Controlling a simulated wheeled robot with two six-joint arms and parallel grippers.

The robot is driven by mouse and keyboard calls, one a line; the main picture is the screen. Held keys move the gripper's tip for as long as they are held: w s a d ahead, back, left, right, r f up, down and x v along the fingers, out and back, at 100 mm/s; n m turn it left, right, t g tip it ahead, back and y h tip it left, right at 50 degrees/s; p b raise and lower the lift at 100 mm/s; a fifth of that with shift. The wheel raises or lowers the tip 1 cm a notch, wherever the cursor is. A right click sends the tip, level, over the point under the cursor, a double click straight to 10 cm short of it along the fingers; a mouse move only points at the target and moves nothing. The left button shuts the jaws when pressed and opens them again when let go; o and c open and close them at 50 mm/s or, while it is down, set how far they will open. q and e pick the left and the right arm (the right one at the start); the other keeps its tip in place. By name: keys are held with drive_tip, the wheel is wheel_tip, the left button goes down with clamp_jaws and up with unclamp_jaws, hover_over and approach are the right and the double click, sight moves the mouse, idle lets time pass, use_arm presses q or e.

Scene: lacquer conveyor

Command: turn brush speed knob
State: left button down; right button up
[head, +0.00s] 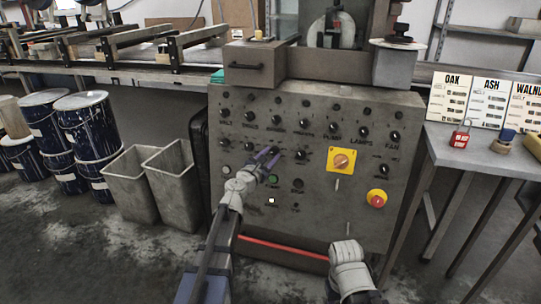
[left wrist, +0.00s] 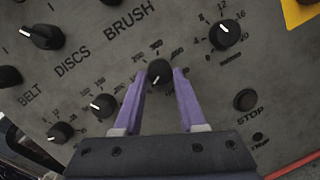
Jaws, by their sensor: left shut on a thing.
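The brush speed knob (left wrist: 159,72) is a small round black knob with a numbered dial around it, below the BRUSH label on the grey control panel (head: 335,220). My left gripper (head: 270,154) reaches the panel from the lower left. Its two purple fingers are shut on the knob, one on each side, as the left wrist view (left wrist: 160,76) shows. The knob's pointer is hard to make out.
Similar black knobs sit close by: one to the left (left wrist: 104,105) and one at the upper right (left wrist: 224,35). A black STOP button (left wrist: 245,100) is to the lower right. The panel also has a yellow-plated switch (head: 341,161) and a red emergency button (head: 377,199).

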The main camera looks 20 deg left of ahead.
use_arm(q)
drive_tip(key=m, duration=0.1)
drive_tip(key=m+p, duration=0.1)
drive_tip(key=m, duration=0.1)
drive_tip(key=m+g, duration=0.1)
drive_tip(key=m, duration=0.1)
drive_tip(key=shift+r+h+p, duration=0.25)
drive_tip(key=shift+h+p, duration=0.15)
drive_tip(key=m+g+p, duration=0.1)
drive_tip(key=m+p, duration=0.1)
drive_tip(key=m, duration=0.2)
drive_tip(key=shift+a+r+m, duration=0.1)
drive_tip(key=shift+r+m, duration=0.05)
drive_tip(key=shift+m, duration=0.25)
drive_tip(key=m+p, duration=0.2)
drive_tip(key=m, duration=0.2)
drive_tip(key=shift+r+g, duration=0.1)
drive_tip(key=shift+g, duration=0.3)
drive_tip(key=shift+m+g+y+p, duration=0.4)
drive_tip(key=shift+m+p, duration=0.3)
drive_tip(key=shift+m, duration=1.3)
drive_tip(key=shift+c, duration=2.4)
unclamp_jaws()
drive_tip(key=shift+w, duration=0.1)
